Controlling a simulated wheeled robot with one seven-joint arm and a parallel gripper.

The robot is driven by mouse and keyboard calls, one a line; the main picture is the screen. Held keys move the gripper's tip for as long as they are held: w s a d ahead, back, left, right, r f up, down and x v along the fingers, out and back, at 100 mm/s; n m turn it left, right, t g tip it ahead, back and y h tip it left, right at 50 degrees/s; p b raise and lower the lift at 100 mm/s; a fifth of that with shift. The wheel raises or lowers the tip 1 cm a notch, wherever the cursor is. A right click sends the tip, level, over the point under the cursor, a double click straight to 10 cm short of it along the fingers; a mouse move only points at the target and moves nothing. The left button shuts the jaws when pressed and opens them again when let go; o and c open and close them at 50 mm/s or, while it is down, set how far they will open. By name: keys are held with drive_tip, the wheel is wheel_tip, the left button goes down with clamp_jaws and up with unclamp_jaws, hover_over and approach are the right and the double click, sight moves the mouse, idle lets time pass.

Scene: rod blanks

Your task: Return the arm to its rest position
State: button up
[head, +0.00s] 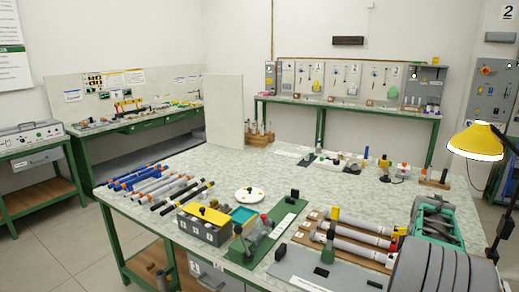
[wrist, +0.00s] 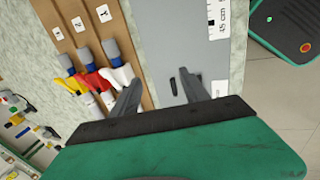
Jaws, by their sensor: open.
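My gripper (wrist: 160,92) shows in the wrist view with its two dark fingers spread apart and nothing between them. It hangs above a grey plate (wrist: 180,45), beside a brown board (wrist: 70,15) with yellow, red and white clamps. The fingers appear clear of both, though the exact height is hard to tell. In the head view, a large dark grey arm link of mine fills the lower right corner, and the fingertips cannot be made out there.
Light rods (head: 355,239) lie on the brown board near the table's right side. The grey plate (head: 300,268) is at the front edge. Blue, white and black rods lie at the left. A yellow lamp (head: 476,142) stands at the right. The table's middle has free room.

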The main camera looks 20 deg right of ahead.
drive_tip(key=w+a+r+m+p, duration=0.1)
drive_tip(key=w+a+r, duration=0.1)
drive_tip(key=a, duration=0.6)
drive_tip(key=w+a+r+m+p, duration=0.1)
drive_tip(key=a+r, duration=0.2)
drive_tip(key=a, duration=0.4)
drive_tip(key=w+a+r+m+p, duration=0.1)
drive_tip(key=w+a+r, duration=0.1)
drive_tip(key=a, duration=0.6)
drive_tip(key=s+a+m+p, duration=0.1)
drive_tip(key=s+a, duration=0.2)
drive_tip(key=a, duration=0.4)
drive_tip(key=s+a+m+y+p, duration=0.1)
drive_tip(key=s+a+m, duration=0.1)
drive_tip(key=s+a, duration=0.2)
drive_tip(key=s+a+m+t+y, duration=0.1)
drive_tip(key=s+a, duration=0.3)
drive_tip(key=a, duration=0.7)
drive_tip(key=shift+m+p, duration=0.4)
drive_tip(key=shift+m, duration=0.1)
drive_tip(key=shift+r, duration=0.1)
